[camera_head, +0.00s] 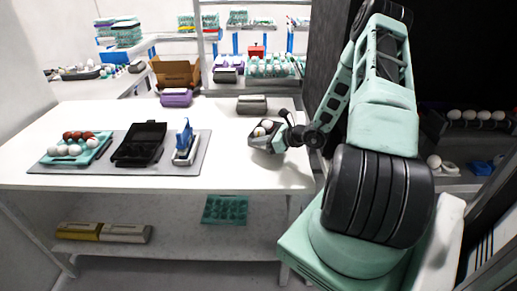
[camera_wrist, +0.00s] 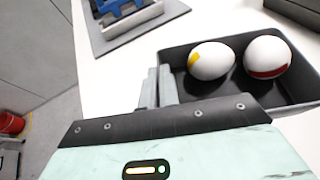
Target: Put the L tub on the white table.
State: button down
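A dark grey open tub (camera_head: 257,141) is at the right end of the white table (camera_head: 228,160); I take it for the L tub, though no letter is readable. It also shows in the wrist view (camera_wrist: 225,45), with two white eggs inside, one marked yellow (camera_wrist: 211,61) and one marked red (camera_wrist: 267,57). My gripper (camera_wrist: 160,86) has its fingers close together at the tub's near left wall, one on each side of it. In the head view my gripper (camera_head: 276,143) is at the tub's right side. Whether the tub's base touches the table is hard to tell.
A grey mat (camera_head: 105,168) on the left holds a teal egg tray (camera_head: 67,159), an open black carton (camera_head: 139,147) and a blue-and-white device (camera_head: 185,145). A closed grey carton (camera_head: 252,104) and a purple one (camera_head: 176,97) stand at the back edge. The table's middle is clear.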

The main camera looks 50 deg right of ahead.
aim_at(264, 149)
jog(key=shift+f+p, duration=0.3)
jog(key=shift+f, duration=1.55)
jog(key=shift+f, duration=0.2)
jog(key=c, duration=1.7)
grip_release()
jog(key=shift+r, duration=0.1)
